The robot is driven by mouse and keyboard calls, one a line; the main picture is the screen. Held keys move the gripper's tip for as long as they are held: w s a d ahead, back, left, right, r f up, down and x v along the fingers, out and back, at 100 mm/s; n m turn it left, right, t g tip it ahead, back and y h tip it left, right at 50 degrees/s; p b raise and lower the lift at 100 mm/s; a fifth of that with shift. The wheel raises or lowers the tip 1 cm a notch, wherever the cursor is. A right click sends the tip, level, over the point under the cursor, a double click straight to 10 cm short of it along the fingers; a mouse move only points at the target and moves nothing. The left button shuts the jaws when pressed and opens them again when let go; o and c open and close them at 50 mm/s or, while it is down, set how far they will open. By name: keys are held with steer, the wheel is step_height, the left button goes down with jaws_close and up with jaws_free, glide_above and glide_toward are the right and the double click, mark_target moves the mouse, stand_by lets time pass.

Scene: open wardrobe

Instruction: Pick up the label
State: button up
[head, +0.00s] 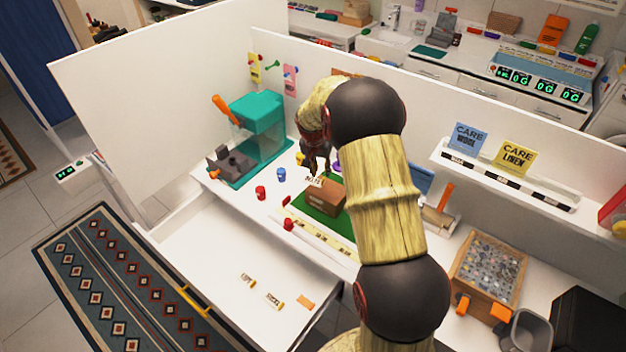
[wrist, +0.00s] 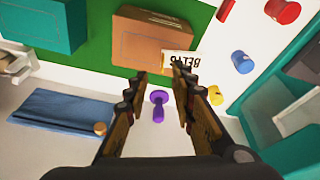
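A small white label (wrist: 184,60) with dark lettering that seems to read "BELTS" shows at the edge of a brown box in the wrist view. It also shows in the head view (head: 314,182) at the box's upper left corner. My gripper (wrist: 160,76) is open, its two fingers apart with nothing gripped between them. The right fingertip overlaps the label's lower edge in the wrist view; I cannot tell whether they touch. In the head view my gripper (head: 319,168) points down just above the label, partly hidden by my arm.
The brown box (head: 325,200) stands on a green mat (wrist: 95,52). Red (wrist: 283,11) and blue (wrist: 242,62) cylinders, a purple peg (wrist: 159,106) and folded blue cloth (wrist: 62,117) lie around. A teal press (head: 260,122) stands left. More labels (head: 273,300) lie in the open drawer.

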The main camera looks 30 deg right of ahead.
mark_target(323, 180)
steer(key=shift+m, duration=0.6)
steer(key=x, duration=0.5)
steer(key=w+x, duration=0.1)
steer(key=x, duration=0.1)
steer(key=shift+d+f, duration=0.15)
steer(key=shift+d, duration=0.1)
steer(key=shift+s, duration=0.1)
steer(key=c, duration=0.4)
jaws_close()
